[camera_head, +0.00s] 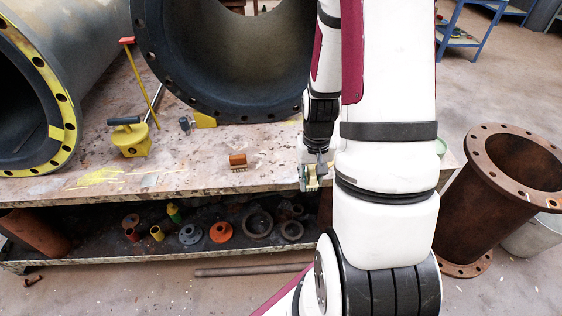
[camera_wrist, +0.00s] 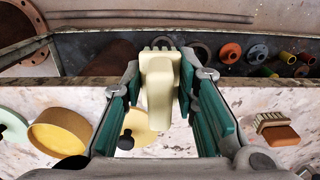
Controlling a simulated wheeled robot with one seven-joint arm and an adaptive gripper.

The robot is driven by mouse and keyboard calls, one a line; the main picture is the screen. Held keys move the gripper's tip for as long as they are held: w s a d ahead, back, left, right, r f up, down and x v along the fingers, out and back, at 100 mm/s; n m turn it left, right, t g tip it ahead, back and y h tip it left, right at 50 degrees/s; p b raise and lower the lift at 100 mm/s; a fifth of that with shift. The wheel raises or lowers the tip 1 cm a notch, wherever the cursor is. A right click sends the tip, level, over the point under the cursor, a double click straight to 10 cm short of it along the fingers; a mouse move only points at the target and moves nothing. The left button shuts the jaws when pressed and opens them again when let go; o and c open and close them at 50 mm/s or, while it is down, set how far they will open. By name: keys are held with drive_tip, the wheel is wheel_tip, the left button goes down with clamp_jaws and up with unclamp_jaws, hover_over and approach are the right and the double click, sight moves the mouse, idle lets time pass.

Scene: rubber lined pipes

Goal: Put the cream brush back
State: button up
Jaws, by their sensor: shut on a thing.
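The cream brush (camera_wrist: 160,95) is held between the teal-padded fingers of my gripper (camera_wrist: 160,88) in the wrist view, with its bristle end pointing away from the palm. In the head view my gripper (camera_head: 313,178) is at the table's front edge, partly beside my own arm, and the cream brush shows small and pale there. An orange-brown brush (camera_head: 238,161) with pale bristles stands on the worktable (camera_head: 200,180), left of my gripper. It also shows at the right of the wrist view (camera_wrist: 277,130). The gap between held brush and tabletop cannot be told.
Large flanged pipes (camera_head: 215,60) fill the back of the table. A yellow block with a dark handle (camera_head: 130,137) stands at the left. Under the table a shelf holds several rings and flanges (camera_head: 221,232). A rusty flanged pipe (camera_head: 490,200) stands on the floor at right.

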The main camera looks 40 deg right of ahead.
drive_tip(key=b, duration=0.2)
hover_over(282, 165)
drive_tip(key=shift+f, duration=0.7)
drive_tip(key=shift+w+f, duration=0.1)
drive_tip(key=shift+f, duration=1.65)
drive_tip(key=o, duration=0.7)
drive_tip(key=shift+f+b, duration=0.15)
drive_tip(key=shift+b, duration=0.15)
drive_tip(key=o, duration=0.4)
